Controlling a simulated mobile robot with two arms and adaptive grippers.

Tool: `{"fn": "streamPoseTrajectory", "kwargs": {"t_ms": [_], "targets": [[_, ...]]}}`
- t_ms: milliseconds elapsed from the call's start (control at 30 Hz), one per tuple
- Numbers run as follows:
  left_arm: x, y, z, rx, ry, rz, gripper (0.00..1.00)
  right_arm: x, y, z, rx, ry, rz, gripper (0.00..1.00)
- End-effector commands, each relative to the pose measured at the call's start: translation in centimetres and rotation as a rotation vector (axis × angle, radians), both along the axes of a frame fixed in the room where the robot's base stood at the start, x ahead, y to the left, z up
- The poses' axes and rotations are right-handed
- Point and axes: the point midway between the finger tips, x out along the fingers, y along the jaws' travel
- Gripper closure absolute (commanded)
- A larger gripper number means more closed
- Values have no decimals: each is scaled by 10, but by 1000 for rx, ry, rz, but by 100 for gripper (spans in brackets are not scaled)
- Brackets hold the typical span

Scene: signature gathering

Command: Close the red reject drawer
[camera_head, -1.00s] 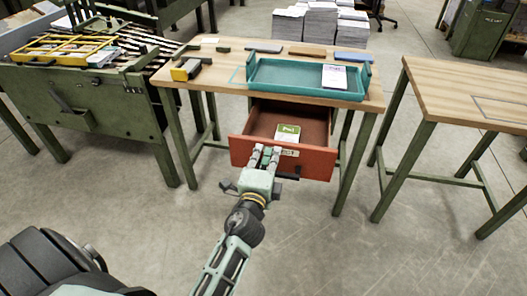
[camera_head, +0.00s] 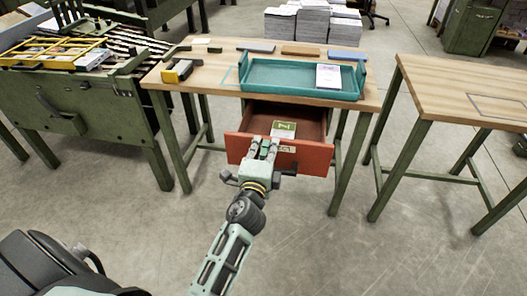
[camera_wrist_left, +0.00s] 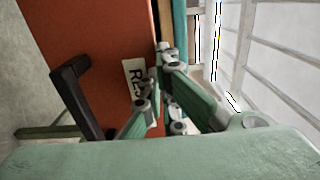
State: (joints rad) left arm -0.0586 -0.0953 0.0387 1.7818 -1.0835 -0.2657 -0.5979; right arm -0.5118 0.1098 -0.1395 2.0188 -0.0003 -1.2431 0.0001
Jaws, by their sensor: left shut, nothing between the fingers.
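The red drawer (camera_head: 315,158) under the wooden table is partly pulled out. A green and white booklet (camera_head: 284,129) lies inside it. My left gripper (camera_head: 264,148) is shut and empty, with its fingertips at the top of the drawer front, near the middle. The left wrist view shows the red front (camera_wrist_left: 85,35), its dark handle (camera_wrist_left: 80,95) and a white label (camera_wrist_left: 131,75), partly hidden by the fingers (camera_wrist_left: 160,85). The handle is beside the fingers and not gripped. I cannot tell whether the fingertips touch the front. My right gripper is out of view.
A teal tray (camera_head: 300,92) with a white pad (camera_head: 329,76) sits on the wooden table (camera_head: 215,75). A green machine (camera_head: 90,120) stands at the left and another table (camera_head: 455,80) at the right. The floor in front of the drawer is clear.

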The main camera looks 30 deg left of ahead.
Motion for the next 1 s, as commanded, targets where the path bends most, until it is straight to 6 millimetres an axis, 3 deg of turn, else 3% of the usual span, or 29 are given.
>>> {"fn": "streamPoseTrajectory", "kwargs": {"t_ms": [133, 500, 700, 1000], "targets": [[34, 10, 1, 2, -4, 0, 100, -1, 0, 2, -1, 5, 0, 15], [109, 32, -1, 1, -3, 1, 100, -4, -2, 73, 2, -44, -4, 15], [133, 38, -1, 1, -2, 1, 100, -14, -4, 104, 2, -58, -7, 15], [143, 42, 0, 0, -1, 0, 100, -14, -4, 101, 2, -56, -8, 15]]}}
